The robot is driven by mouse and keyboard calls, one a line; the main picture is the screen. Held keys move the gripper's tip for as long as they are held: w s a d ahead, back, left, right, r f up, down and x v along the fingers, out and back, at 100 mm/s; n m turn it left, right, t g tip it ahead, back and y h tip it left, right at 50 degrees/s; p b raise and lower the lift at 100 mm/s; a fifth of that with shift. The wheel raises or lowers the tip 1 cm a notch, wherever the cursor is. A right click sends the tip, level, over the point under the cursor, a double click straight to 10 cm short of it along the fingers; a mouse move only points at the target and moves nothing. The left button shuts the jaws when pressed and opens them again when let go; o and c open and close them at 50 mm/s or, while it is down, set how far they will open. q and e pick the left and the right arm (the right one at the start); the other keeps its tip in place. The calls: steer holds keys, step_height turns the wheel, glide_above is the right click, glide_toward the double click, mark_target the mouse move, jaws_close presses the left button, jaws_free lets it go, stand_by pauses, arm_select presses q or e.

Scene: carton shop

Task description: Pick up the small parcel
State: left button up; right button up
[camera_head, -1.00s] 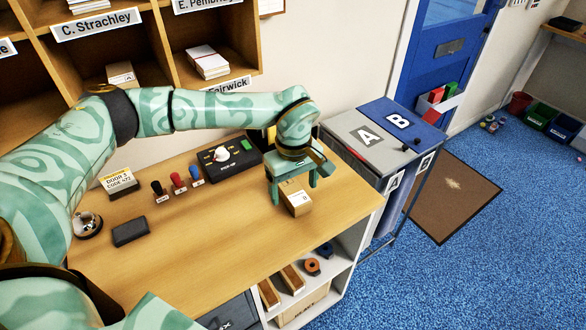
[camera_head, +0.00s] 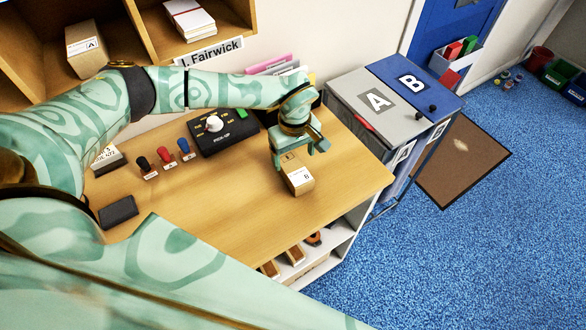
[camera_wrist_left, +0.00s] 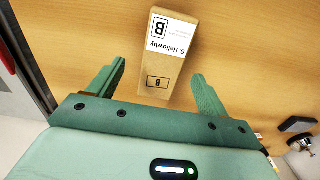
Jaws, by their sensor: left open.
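The small parcel (camera_head: 299,178) is a brown carton with a white label, resting on the wooden counter near its right end. In the left wrist view the parcel (camera_wrist_left: 167,52) shows a label reading "G. Hallowby" and a letter B. My left gripper (camera_head: 298,155) is open just behind and above it. In the left wrist view the fingers (camera_wrist_left: 160,70) stand on either side of the parcel's near end, with visible gaps and no clear contact. The parcel's near end lies close to the palm. My right gripper is not in view.
On the counter (camera_head: 235,215) are a black pick-up box (camera_head: 222,135), several stamps (camera_head: 165,158) and a dark pad (camera_head: 118,212). Bins A (camera_head: 375,100) and B (camera_head: 412,82) stand beyond the right end. Pigeonholes at the back hold another carton (camera_head: 88,50).

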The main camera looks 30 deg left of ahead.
mark_target(293, 165)
arm_select(q)
steer(key=f, duration=0.5)
steer(key=shift+s+a+f, duration=0.1)
steer(key=shift+a+f, duration=0.1)
steer(key=shift+f, duration=0.05)
steer(key=shift+c, duration=0.4)
steer(key=c, duration=1.1)
steer(key=shift+r, duration=0.15)
steer(key=shift+r, duration=0.65)
steer(key=d+r, duration=0.1)
steer(key=r, duration=0.1)
steer(key=d+r, duration=0.2)
steer(key=r, duration=0.1)
steer(key=d+r, duration=0.2)
steer(key=shift+r, duration=0.15)
steer(key=d+r, duration=0.1)
steer(key=d, duration=0.2)
steer(key=d+r, duration=0.2)
steer(key=d, duration=0.1)
steer(key=d+r+b, duration=0.1)
steer(key=d, duration=0.2)
steer(key=shift+r, duration=0.15)
